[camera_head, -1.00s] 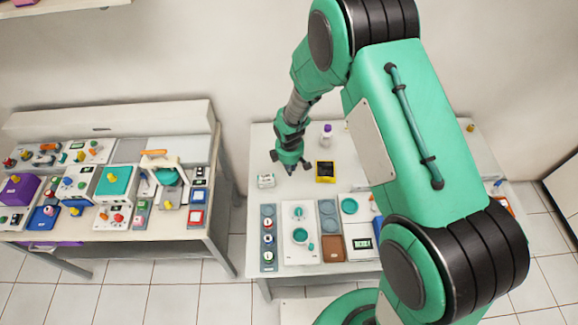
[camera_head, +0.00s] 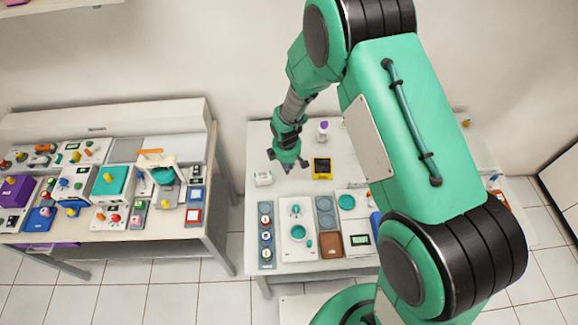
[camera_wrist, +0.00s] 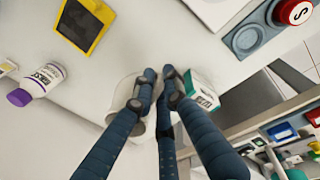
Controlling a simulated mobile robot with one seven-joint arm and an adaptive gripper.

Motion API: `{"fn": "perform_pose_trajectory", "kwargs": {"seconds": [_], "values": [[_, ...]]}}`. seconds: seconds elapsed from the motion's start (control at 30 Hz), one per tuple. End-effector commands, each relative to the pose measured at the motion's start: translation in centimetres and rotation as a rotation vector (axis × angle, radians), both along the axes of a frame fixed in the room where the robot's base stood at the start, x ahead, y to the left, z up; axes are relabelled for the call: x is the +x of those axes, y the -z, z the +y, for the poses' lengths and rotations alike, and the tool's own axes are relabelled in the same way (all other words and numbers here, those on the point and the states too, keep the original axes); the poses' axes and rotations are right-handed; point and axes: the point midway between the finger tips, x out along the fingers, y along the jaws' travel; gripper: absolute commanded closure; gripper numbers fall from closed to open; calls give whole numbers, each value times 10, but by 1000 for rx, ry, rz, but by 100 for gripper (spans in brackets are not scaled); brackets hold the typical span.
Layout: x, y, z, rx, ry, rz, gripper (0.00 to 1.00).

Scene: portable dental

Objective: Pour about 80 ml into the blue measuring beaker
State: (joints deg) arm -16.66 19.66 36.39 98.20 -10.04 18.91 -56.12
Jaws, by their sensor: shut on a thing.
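My gripper (camera_head: 287,165) is low over the back left part of the right table. How the vessel is gripped is hard to see. A small white and teal labelled box (camera_wrist: 203,92) is close beside the right finger; it also shows in the head view (camera_head: 263,178). I cannot pick out a blue measuring beaker for certain; a blue thing (camera_head: 376,223) is mostly hidden behind my arm.
Trays, round pads and a panel of round buttons (camera_head: 266,236) fill the table's front. A crowded second table (camera_head: 222,215) stands left, across a gap.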

Motion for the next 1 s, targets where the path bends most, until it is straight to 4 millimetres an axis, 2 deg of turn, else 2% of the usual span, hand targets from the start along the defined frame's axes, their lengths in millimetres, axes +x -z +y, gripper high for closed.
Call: {"fn": "perform_pose_trajectory", "kwargs": {"seconds": [0.27, 0.47, 1.0], "values": [[1, -2, 0, 1, 0, -2, 100], [2, -15, 0, 0, 0, -4, 100], [2, -95, 0, 0, 0, -4, 100]]}}
